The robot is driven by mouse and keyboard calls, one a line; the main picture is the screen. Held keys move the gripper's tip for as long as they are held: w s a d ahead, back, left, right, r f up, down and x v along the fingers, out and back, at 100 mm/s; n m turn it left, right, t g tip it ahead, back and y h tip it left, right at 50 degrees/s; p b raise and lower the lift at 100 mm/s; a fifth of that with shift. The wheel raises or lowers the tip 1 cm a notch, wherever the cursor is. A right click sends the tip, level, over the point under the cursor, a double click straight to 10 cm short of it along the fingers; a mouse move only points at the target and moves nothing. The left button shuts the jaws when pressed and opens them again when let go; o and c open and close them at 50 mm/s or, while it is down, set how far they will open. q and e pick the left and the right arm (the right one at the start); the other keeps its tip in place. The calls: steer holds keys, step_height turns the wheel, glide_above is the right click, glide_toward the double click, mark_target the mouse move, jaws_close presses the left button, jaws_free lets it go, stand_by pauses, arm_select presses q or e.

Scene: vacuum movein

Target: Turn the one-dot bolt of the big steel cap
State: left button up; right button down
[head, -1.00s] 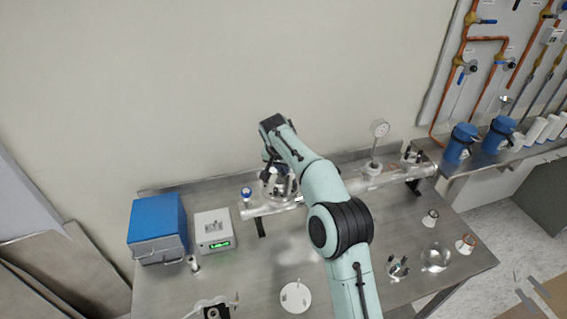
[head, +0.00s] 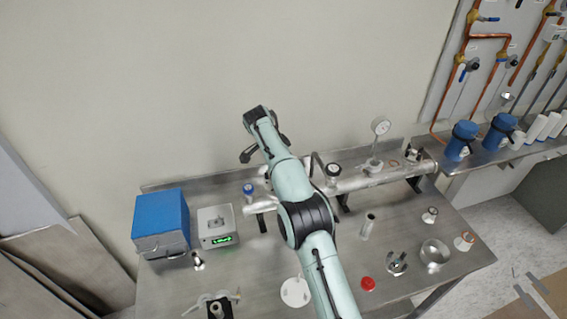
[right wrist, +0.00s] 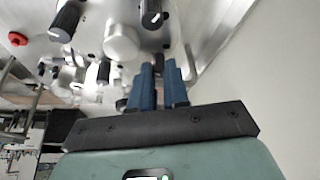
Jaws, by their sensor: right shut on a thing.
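My right arm reaches up across the head view to the steel pipe's left end. My right gripper (head: 264,152) is partly hidden by its own wrist there. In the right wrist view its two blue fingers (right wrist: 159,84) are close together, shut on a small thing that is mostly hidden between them. The big steel cap cannot be made out for certain behind the arm, and no dot mark on a bolt is legible. My left gripper is not in view.
The steel pipe (head: 360,181) lies along the back of the bench, with a gauge (head: 380,127) above it. A blue box (head: 160,222) and a display unit (head: 217,228) stand at left. A red cap (head: 367,284) and several small parts lie at front right.

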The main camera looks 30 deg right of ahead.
stand_by(0.5)
steer(key=c, duration=1.1)
jaws_free()
steer(key=shift+r, duration=0.1)
